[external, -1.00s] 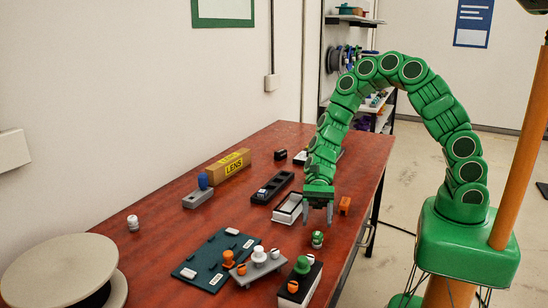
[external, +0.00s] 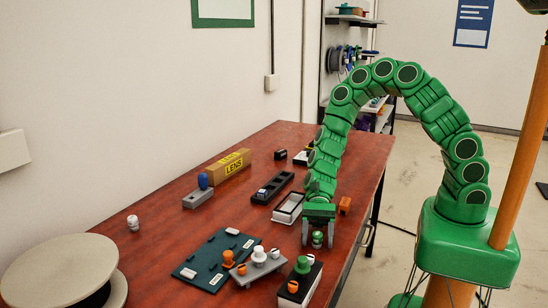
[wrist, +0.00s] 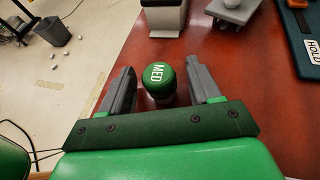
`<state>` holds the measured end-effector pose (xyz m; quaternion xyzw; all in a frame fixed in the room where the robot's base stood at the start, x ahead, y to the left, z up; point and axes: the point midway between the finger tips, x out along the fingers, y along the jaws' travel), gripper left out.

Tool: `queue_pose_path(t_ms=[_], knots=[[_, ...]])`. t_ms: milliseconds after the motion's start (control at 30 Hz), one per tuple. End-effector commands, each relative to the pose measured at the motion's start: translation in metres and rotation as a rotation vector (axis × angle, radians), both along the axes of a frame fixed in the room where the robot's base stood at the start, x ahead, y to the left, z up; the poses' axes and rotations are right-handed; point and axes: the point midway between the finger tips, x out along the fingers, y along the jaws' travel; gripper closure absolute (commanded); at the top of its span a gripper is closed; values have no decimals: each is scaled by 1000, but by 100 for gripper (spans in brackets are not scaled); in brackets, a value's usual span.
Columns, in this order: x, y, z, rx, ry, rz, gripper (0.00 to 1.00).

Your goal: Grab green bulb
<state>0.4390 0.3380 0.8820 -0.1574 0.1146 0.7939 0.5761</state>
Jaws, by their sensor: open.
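The green bulb (external: 317,239) stands on the red-brown table near its front edge. In the wrist view the bulb (wrist: 158,78) shows a round green top marked "MED" in white. My gripper (external: 318,241) is open with its fingers pointing down over the bulb. In the wrist view my gripper (wrist: 160,80) has one grey finger on each side of the bulb, with a gap on both sides.
A white-rimmed tray (external: 288,208) lies behind the gripper. A black-and-white box with a green knob (external: 302,265) and a grey holder with a white knob (external: 259,255) stand nearby. A dark green board (external: 215,255) lies further left.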

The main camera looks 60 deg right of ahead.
Motion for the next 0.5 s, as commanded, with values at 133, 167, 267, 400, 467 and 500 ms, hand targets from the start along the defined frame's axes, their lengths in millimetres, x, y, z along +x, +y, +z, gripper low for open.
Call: queue_pose_path(t_ms=[133, 167, 267, 400, 467, 500], knots=[[0, 0, 0, 0, 0, 0, 50], [0, 0, 0, 0, 0, 0, 54], [0, 0, 0, 0, 0, 0, 70], [0, 0, 0, -1, 0, 0, 91], [0, 0, 0, -1, 0, 0, 93], [0, 0, 0, -1, 0, 0, 94]])
